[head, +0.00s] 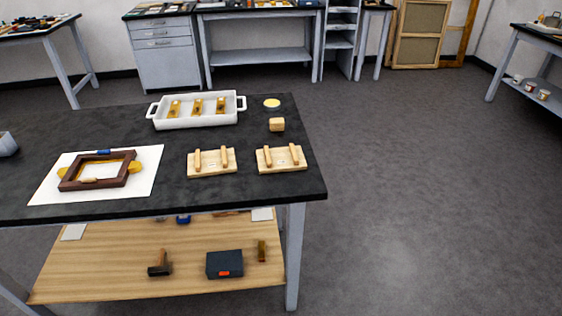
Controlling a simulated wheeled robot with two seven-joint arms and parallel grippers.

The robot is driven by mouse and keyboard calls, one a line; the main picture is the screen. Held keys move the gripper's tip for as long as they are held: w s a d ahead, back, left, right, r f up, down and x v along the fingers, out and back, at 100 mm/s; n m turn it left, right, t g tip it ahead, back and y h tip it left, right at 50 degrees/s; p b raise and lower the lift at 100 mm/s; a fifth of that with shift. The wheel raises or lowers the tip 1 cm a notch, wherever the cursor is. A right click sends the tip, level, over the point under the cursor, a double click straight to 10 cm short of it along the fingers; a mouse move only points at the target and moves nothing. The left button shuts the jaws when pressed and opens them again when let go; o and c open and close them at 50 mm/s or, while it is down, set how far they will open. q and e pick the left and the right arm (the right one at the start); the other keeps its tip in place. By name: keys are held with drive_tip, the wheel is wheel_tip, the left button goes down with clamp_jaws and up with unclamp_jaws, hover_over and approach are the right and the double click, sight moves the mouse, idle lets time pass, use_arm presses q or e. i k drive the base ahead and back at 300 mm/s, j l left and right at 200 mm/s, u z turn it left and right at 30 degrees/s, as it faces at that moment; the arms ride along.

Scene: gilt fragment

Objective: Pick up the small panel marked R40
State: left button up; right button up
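Two small pale wooden panels lie flat on the dark table, near its right end. The left panel (204,171) and the right panel (273,167) look alike. Each has two raised wooden bars across it and a small white label between the bars. The labels are too small to read, so I cannot tell which panel is marked R40. The two panels are apart, with a narrow gap between them. Neither of my grippers is in view.
Behind the panels are a white tray (196,122) with gilt pieces, a wooden block (277,125) and a round dish (272,103). A dark frame (100,182) lies on white paper (147,172) at left. The lower shelf (110,281) holds tools. Floor at right is clear.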

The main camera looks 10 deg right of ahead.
sight(206, 163)
drive_tip(key=i+l+u, duration=0.15)
drive_tip(key=l, duration=0.2)
drive_tip(key=i+l+u, duration=0.1)
drive_tip(key=l, duration=0.3)
drive_tip(key=i+l+u, duration=0.15)
drive_tip(key=l, duration=0.25)
drive_tip(key=i+l+u, duration=0.1)
drive_tip(key=l, duration=0.3)
drive_tip(key=i+l+u, duration=0.15)
drive_tip(key=l, duration=0.3)
